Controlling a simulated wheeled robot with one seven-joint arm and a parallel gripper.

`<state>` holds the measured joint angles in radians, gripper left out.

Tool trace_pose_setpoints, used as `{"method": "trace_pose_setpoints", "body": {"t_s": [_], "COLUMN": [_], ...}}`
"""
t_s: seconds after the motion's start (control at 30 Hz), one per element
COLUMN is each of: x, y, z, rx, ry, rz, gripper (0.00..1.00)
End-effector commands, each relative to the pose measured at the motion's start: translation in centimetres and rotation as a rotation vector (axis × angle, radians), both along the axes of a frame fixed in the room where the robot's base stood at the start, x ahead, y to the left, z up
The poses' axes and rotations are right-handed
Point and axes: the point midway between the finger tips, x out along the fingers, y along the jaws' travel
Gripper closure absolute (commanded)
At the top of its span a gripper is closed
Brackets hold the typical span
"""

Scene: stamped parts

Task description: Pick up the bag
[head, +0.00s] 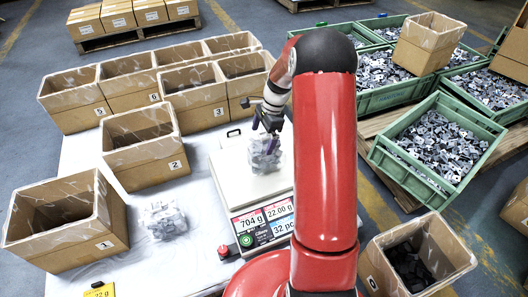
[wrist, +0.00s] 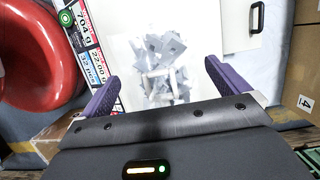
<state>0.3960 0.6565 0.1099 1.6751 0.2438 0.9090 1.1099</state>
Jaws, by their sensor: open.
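A clear bag of grey stamped parts (head: 265,158) stands on the white plate of the scale (head: 232,190). My gripper (head: 267,132) is right above it, pointing down, partly hidden by my red arm. In the wrist view the purple fingers of my gripper (wrist: 161,72) are spread wide, with the bag (wrist: 160,62) showing between and beyond them. The fingers are not closed on it. Whether they reach down beside its top I cannot tell. A second clear bag of parts (head: 163,219) lies on the white table, left of the scale.
The scale display (head: 262,220) reads 704 g, 22.00 g and 32 pcs. Numbered cardboard boxes, such as box 1 (head: 72,240) and box 2 (head: 150,160), line the table's left and back. Green crates of parts (head: 440,190) stand on the right.

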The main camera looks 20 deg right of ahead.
Motion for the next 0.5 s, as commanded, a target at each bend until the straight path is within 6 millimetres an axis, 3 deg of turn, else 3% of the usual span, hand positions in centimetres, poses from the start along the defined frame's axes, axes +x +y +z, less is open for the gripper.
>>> {"method": "trace_pose_setpoints", "body": {"t_s": [0.27,0.5], "x": [-0.01,0.0], "y": [0.1,0.09], "z": [-0.28,-0.25], "rx": [0.0,0.0], "ry": [0.0,-0.001], "rz": [0.001,0.001], "gripper": [0.01,0.33]}}
